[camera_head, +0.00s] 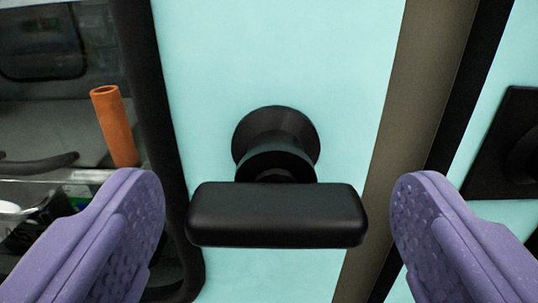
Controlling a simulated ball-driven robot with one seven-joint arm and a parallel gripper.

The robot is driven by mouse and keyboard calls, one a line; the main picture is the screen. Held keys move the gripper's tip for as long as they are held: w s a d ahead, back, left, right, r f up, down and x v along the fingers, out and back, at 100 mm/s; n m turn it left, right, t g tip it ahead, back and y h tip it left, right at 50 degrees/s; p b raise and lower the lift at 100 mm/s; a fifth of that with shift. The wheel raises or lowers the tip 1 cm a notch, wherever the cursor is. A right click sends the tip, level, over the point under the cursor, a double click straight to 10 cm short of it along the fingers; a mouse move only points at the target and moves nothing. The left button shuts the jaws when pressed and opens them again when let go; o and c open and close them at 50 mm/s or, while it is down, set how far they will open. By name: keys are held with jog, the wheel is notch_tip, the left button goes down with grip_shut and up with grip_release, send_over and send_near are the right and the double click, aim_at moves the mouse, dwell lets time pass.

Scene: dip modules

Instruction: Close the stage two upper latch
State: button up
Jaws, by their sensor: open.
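A black latch handle (277,215) stands out from a pale turquoise panel (280,50). Its wide bar lies level across the picture, and a round black base (275,132) joins it to the panel behind. My gripper (278,215) is open, with one purple finger to the left of the bar and the other to the right. Gaps show between both fingers and the bar's ends, so the bar appears untouched. Whether this is the stage two upper latch cannot be read here, as no label shows.
A dark-framed window (50,100) is at the left, with an orange cylinder (116,125) behind it. A grey-brown strip (415,100) and a black edge run down the right of the panel. A black square fitting (510,145) sits at the far right.

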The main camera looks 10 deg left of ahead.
jog(key=shift+x, duration=1.1)
jog(key=shift+r, duration=0.1)
jog(key=c, duration=1)
jog(key=shift+o, duration=0.2)
jog(key=shift+m, duration=0.3)
jog(key=m+b, duration=0.3)
jog(key=shift+f, duration=0.2)
jog(key=m+b, duration=0.4)
jog(key=m, duration=0.1)
jog(key=shift+d+f+m, duration=0.1)
jog(key=shift+d+m, duration=0.05)
jog(key=shift+m, duration=0.25)
jog(key=m+b, duration=0.3)
jog(key=m, duration=0.1)
jog(key=shift+m, duration=0.3)
jog(key=shift+d+m+b, duration=0.1)
jog(key=shift+m+b, duration=1.15)
jog(key=shift+m, duration=0.65)
